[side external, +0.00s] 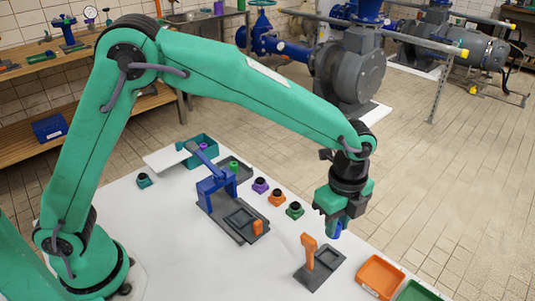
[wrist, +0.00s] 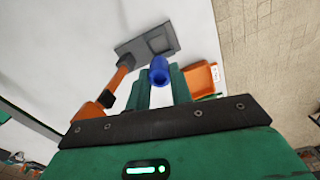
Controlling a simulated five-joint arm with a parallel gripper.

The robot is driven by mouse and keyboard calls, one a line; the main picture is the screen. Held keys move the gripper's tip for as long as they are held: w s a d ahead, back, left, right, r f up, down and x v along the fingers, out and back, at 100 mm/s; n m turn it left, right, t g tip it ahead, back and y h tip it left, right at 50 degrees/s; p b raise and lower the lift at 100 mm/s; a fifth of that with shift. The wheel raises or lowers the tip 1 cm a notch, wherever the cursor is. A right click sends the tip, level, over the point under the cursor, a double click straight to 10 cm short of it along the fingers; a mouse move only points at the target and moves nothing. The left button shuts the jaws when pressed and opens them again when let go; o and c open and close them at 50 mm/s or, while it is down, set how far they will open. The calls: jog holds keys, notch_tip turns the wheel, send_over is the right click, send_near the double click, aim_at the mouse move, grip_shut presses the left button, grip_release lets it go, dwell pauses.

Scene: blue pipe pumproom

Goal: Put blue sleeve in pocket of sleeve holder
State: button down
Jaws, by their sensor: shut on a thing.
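The blue sleeve (side external: 337,230) is a short tube held between the fingertips of my gripper (side external: 335,219). In the wrist view the sleeve (wrist: 160,72) shows its open round end between the two green fingers (wrist: 163,88). A dark grey base with an orange upright and a square recess, which looks like the sleeve holder (side external: 328,258), stands on the white table below my gripper. In the wrist view this holder (wrist: 137,48) lies beyond the sleeve, with its pocket visible. The sleeve is above the table, apart from the holder.
An orange tray (side external: 380,276) and a green tray (side external: 415,292) are right of the holder. A blue press-like fixture (side external: 218,187) stands to the left.

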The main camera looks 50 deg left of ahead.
jog(key=shift+f, duration=4.3)
jog(key=shift+f, duration=0.1)
jog(key=c, duration=1.2)
grip_release()
jog(key=shift+c, duration=0.2)
notch_tip(320, 180, up, 12)
jog(key=shift+r, duration=0.15)
jog(key=shift+a, duration=0.1)
